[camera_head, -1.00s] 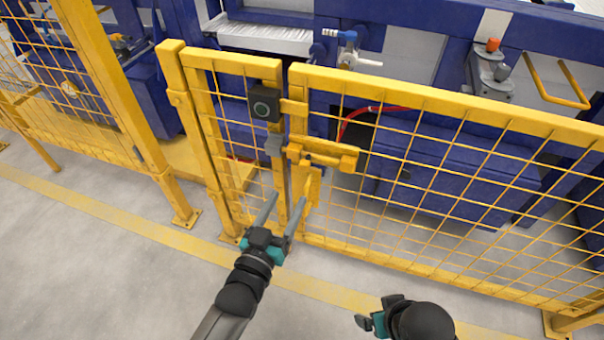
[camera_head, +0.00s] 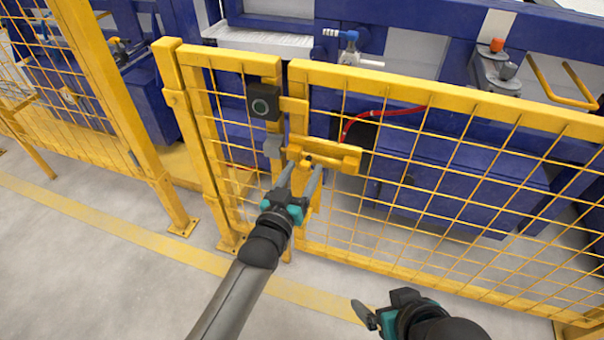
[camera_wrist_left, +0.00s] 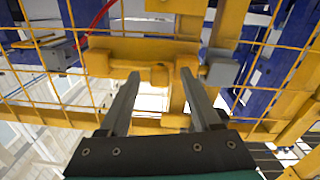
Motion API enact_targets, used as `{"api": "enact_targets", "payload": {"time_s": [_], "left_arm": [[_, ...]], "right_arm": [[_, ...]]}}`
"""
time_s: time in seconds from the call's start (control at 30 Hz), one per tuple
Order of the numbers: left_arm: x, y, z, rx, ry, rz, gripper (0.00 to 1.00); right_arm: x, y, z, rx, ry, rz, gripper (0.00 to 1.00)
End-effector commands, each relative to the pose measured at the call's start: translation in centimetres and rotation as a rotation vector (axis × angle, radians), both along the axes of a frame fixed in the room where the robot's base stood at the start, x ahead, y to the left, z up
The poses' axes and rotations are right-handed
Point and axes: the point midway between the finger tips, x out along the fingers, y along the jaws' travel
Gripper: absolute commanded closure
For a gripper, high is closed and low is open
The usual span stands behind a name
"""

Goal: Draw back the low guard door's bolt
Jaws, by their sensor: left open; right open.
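The yellow bolt (camera_head: 325,153) lies level across the upper left of the low guard door (camera_head: 450,200), by the gap to the narrow fixed panel. It shows in the left wrist view too (camera_wrist_left: 125,52), with a small yellow knob (camera_wrist_left: 158,75) below it. My left gripper (camera_head: 304,168) is open just below and in front of the bolt. In the left wrist view its fingertips (camera_wrist_left: 158,73) stand on either side of the knob; I cannot tell whether they reach around it. My right gripper (camera_head: 380,310) is open and empty, low in front of the door.
A black box with a round green-ringed face (camera_head: 264,103) sits on the post left of the bolt, with a grey block (camera_head: 273,146) below it. A red hose (camera_head: 385,112) and blue machinery (camera_head: 450,165) are behind the mesh. The grey floor in front is clear.

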Motion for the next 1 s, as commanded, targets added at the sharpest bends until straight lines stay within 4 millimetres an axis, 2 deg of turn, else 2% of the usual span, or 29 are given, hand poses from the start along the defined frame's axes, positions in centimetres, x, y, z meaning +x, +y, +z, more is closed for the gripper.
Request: {"api": "enact_targets", "payload": {"time_s": [0.33, 0.9, 1.0], "left_arm": [[0.19, -0.08, 0.06, 0.0, -0.001, 0.0, 0.35], [0.17, -0.07, 0.03, 0.0, -0.001, 0.0, 0.98], [0.16, -0.06, 0.02, 0.0, -0.001, 0.0, 1.0]], "right_arm": [[0.15, 0.19, 0.0, 0.006, -0.013, 0.003, 0.08], [0.17, 0.15, 0.01, 0.005, -0.013, 0.003, 0.08], [0.17, 0.14, 0.01, 0.005, -0.013, 0.003, 0.08]]}}
